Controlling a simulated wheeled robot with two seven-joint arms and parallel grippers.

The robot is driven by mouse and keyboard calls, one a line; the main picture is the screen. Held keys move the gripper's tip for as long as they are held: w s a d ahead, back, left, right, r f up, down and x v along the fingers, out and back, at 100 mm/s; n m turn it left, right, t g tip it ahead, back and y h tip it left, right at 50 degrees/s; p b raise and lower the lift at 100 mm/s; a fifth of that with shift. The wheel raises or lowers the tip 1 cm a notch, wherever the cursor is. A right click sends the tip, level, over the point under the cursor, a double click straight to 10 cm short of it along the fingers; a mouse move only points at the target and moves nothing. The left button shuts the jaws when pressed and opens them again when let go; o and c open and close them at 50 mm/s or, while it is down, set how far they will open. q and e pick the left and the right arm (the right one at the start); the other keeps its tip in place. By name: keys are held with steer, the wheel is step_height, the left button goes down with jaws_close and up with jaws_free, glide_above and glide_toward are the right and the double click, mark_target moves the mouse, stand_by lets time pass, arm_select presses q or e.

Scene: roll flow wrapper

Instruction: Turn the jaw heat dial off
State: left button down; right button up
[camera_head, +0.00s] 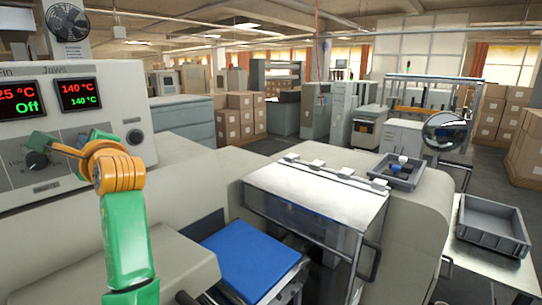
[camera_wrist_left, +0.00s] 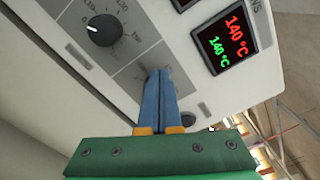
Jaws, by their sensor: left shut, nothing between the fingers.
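The control panel (camera_head: 60,115) is at the left in the head view. Its Jaws display (camera_head: 80,94) reads 140 °C in red over 140 °C in green; it also shows in the left wrist view (camera_wrist_left: 229,42). The Fin display (camera_head: 17,101) reads 25 °C and Off. My left gripper (camera_wrist_left: 159,74) is shut and empty, its blue fingers pointing at the grey dial plate (camera_wrist_left: 132,76) below the Jaws display. The jaw heat dial itself is hidden behind the fingers; contact cannot be told. My right gripper is not in view.
A black dial (camera_head: 36,162) with a number scale sits left of my gripper, also in the left wrist view (camera_wrist_left: 103,29). Another dark knob (camera_head: 135,137) is at the right of the panel. A clear-covered machine section (camera_head: 315,200) and blue pad (camera_head: 250,258) are lower right.

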arm_select(q)
steer(key=shift+f, duration=0.15)
steer(key=shift+s+a+f+p, duration=0.1)
steer(key=shift+s+f+p, duration=0.15)
steer(key=shift+f+p, duration=0.05)
stand_by(0.3)
steer(key=shift+s+f+p, duration=0.2)
steer(key=shift+f+p, duration=0.3)
steer(key=shift+f, duration=0.05)
steer(key=shift+s+a, duration=0.15)
steer(key=shift+a, duration=0.1)
steer(key=v, duration=0.6)
stand_by(0.4)
